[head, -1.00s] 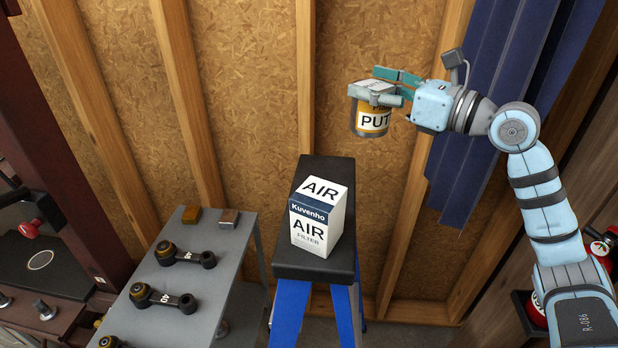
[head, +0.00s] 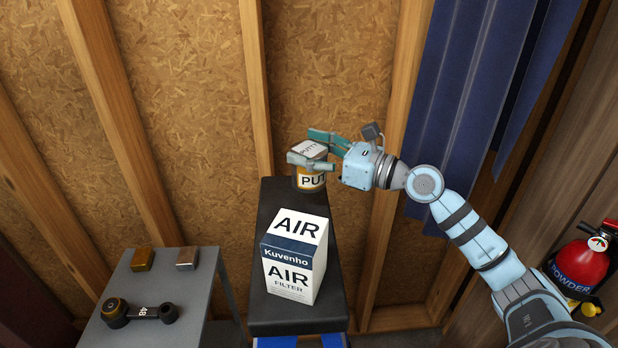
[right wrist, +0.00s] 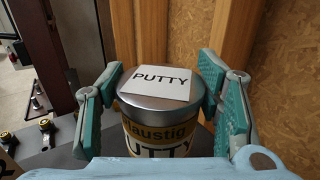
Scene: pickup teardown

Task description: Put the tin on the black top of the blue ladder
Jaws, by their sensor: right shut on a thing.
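The tin (head: 310,183) is a round putty can with a metal lid, a white "PUTTY" label on top and a yellow band. It is upright between the teal fingers of my right gripper (head: 304,149), which is shut on it. The wrist view also shows the tin (right wrist: 155,138) between the finger pads. The tin overlaps the far right part of the ladder's black top (head: 276,205) in the head view; I cannot tell whether it touches it. The ladder's blue legs (head: 290,342) show at the bottom edge. My left gripper is not in view.
A white and blue air filter box (head: 290,265) stands on the near part of the black top. A grey bench (head: 190,290) at left holds small blocks and a black linkage part (head: 140,310). A red extinguisher (head: 582,262) is at right. Wood-panelled wall stands behind.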

